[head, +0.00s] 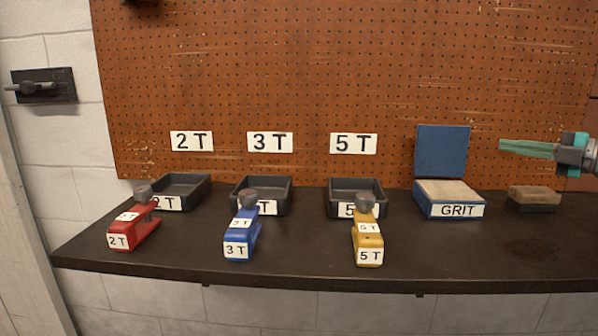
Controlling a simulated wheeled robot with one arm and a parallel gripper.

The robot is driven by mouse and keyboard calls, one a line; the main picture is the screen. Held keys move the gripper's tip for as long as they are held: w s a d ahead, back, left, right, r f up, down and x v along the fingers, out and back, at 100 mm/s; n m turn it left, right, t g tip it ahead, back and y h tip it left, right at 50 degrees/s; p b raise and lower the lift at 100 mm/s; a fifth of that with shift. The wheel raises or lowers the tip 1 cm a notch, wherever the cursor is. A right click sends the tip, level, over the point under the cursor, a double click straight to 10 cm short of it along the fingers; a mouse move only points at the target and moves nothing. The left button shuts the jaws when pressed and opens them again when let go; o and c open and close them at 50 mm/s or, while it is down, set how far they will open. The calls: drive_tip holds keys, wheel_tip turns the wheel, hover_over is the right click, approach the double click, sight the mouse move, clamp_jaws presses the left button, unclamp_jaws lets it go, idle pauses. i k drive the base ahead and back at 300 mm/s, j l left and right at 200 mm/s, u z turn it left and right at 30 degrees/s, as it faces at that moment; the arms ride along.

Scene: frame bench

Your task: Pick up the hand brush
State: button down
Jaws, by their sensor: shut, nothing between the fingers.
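The hand brush appears to be the small block (534,194) with a tan wooden top and a dark lower part, lying on the dark bench at the right. My gripper (504,147) comes in from the right edge, with its long greenish fingers pointing left. The fingers are together and hold nothing. They are in the air, higher in the picture than the block and apart from it.
A box marked GRIT (450,211) with a raised blue lid (442,151) stands left of the block. Further left are dark trays (356,184) and red (135,234), blue (242,235) and yellow (368,240) tools. A pegboard (300,70) rises behind the bench (470,252).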

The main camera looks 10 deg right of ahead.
sight(529, 199)
drive_tip(key=k, duration=1)
